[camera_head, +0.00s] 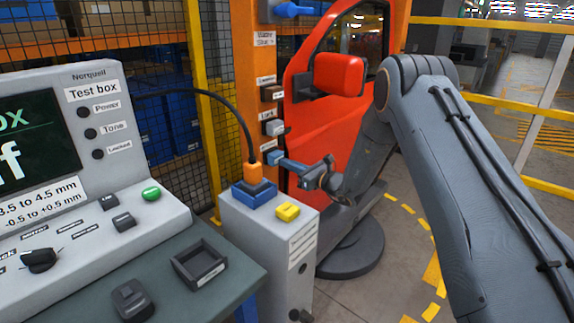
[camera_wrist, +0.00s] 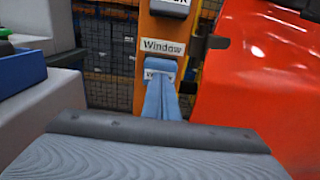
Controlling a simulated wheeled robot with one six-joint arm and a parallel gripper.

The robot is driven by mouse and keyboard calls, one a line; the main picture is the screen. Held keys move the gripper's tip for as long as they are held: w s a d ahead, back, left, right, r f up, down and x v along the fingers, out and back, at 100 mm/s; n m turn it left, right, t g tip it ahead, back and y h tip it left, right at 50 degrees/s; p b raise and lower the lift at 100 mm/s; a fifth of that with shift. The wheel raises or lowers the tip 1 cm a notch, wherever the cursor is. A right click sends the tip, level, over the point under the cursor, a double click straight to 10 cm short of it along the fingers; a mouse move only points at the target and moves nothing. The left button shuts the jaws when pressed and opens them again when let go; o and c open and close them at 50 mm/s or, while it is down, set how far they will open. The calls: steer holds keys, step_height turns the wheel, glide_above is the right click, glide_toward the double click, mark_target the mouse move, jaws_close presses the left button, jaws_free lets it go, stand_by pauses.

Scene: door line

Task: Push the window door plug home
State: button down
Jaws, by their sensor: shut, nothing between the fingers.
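The window door plug (camera_wrist: 161,65) is a small grey-blue block with a white label. It sits on the orange post below the "Window" sign (camera_wrist: 162,46). My gripper (camera_wrist: 161,92) has its blue fingers together and empty, pointing at the plug's face and overlapping its lower part in the wrist view. They look to be touching it or very close; I cannot tell which. In the head view my gripper (camera_head: 284,161) reaches left to the post (camera_head: 244,60). How deep the plug sits cannot be made out.
Other plugs (camera_head: 274,127) sit above on the post. The red door (camera_head: 330,130) with its mirror (camera_head: 340,74) stands close on the right. The test box (camera_head: 90,170) is at left.

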steer(key=b+v, duration=0.1)
steer(key=v, duration=1.2)
steer(key=shift+s+d, duration=0.25)
steer(key=shift+d, duration=0.05)
